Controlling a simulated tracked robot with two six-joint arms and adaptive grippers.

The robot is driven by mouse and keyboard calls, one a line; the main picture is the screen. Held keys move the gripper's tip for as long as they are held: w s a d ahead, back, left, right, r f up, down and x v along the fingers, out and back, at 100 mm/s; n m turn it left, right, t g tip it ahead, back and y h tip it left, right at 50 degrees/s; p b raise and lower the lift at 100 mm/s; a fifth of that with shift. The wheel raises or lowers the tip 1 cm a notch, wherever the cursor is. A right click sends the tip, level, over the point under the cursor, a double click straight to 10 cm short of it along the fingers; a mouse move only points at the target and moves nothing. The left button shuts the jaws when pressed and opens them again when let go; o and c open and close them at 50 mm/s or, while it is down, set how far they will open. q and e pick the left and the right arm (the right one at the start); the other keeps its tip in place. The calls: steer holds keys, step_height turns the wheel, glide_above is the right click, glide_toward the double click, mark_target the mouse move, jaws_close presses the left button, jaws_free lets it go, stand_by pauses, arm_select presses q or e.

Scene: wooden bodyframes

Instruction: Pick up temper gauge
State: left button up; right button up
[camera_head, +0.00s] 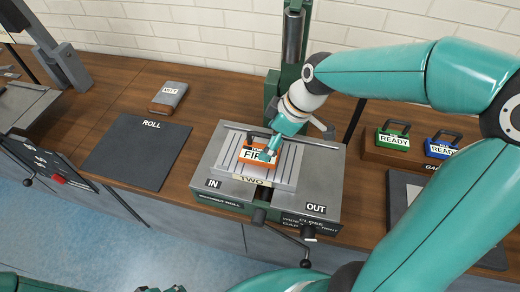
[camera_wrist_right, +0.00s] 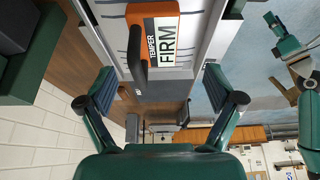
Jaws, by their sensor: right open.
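The temper gauge (camera_head: 250,156) is an orange block with a white FIRM label and a dark handle. It rests on the ribbed metal bed of the machine marked TWO (camera_head: 222,188). In the right wrist view the gauge (camera_wrist_right: 163,40) lies just beyond my fingertips, its dark handle toward the left finger. My right gripper (camera_wrist_right: 157,82) is open and empty, with its fingers apart. In the head view my right gripper (camera_head: 273,150) is over the gauge and partly covers its label. Only teal bits of my left arm show at the bottom edge.
A dark ROLL mat (camera_head: 130,158) and a grey-brown block (camera_head: 169,97) lie left. The machine's green column (camera_head: 292,50) rises behind my gripper.

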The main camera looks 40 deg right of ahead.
mark_target(259, 150)
steer(key=shift+x, duration=1.1)
steer(key=x, duration=0.1)
steer(key=p+x, duration=0.1)
steer(key=x, duration=0.3)
steer(key=shift+w+d, duration=0.1)
steer(key=shift+d, duration=0.25)
steer(key=c, duration=1.4)
steer(key=shift+c, duration=0.2)
